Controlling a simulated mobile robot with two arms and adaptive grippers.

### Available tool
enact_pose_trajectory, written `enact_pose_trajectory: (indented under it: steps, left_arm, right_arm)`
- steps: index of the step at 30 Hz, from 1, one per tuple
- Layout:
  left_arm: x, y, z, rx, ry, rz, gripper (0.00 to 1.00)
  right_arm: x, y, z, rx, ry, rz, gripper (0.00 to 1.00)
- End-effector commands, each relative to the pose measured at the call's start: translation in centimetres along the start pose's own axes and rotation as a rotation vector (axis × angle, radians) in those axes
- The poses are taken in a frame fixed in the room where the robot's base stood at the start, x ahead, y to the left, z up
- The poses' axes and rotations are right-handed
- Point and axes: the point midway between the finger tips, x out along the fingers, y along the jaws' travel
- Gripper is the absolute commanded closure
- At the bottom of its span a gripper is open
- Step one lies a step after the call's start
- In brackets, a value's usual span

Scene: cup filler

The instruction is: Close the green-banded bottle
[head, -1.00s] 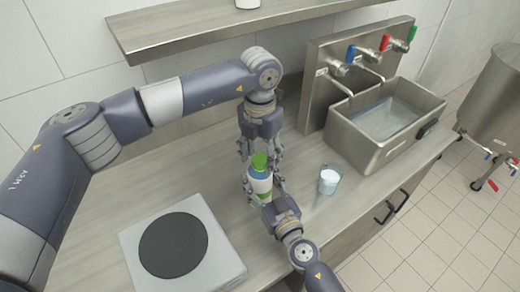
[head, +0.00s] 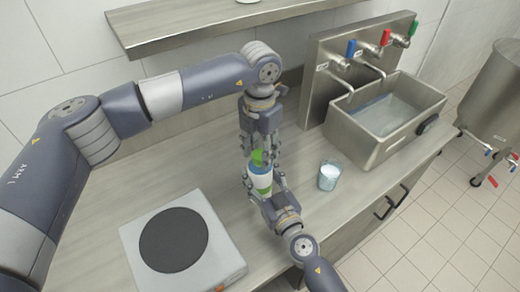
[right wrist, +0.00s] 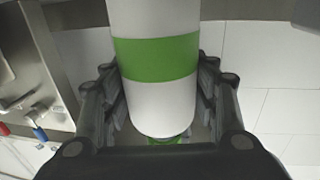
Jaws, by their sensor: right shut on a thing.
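In the right wrist view the white body and green band (right wrist: 158,58) lie between the fingers. A green cap (head: 257,156) is at the bottle's top, between the fingers of my left gripper (head: 258,157), which points down from above. Whether those fingers grip the cap is too small to tell. Whether the cap is seated on the neck is also unclear.
A glass with pale contents (head: 328,176) stands right of the bottle. A hot plate (head: 215,262) is at front left. A steel sink (head: 372,148) with coloured taps (head: 386,38) is at the back right. A shelf (head: 190,35) hangs above.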

Motion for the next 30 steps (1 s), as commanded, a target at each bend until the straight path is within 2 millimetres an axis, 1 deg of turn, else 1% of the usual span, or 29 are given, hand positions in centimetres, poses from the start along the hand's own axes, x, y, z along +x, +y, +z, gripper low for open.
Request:
enact_pose_trajectory:
  steps: [10,14,17,24,27,30]
  left_arm:
    - [-0.1,-0.1,0.0,-0.001,0.0,-0.001,0.44]
    - [-1.0,0.0,0.1,-0.001,-0.002,0.0,0.44]
    - [-2.6,0.0,0.1,-0.001,-0.004,0.0,0.44]
    - [-7.8,0.0,0.1,-0.001,-0.004,0.001,0.44]
    - [-9.6,-0.1,0.1,-0.001,-0.002,0.001,0.44]
    - [-10.9,0.0,0.1,0.0,-0.003,0.001,0.44]
  right_arm:
    - [-0.1,0.0,0.2,-0.001,-0.003,-0.001,1.0]
    - [-0.1,0.0,0.2,-0.001,-0.003,-0.001,1.0]
    - [-0.1,0.0,0.2,-0.001,-0.003,-0.001,1.0]
    - [-0.1,0.0,0.2,-0.001,-0.003,-0.001,1.0]
    - [-0.1,0.0,0.2,-0.001,-0.003,-0.001,1.0]
    - [-0.1,0.0,0.2,-0.001,-0.003,-0.001,1.0]
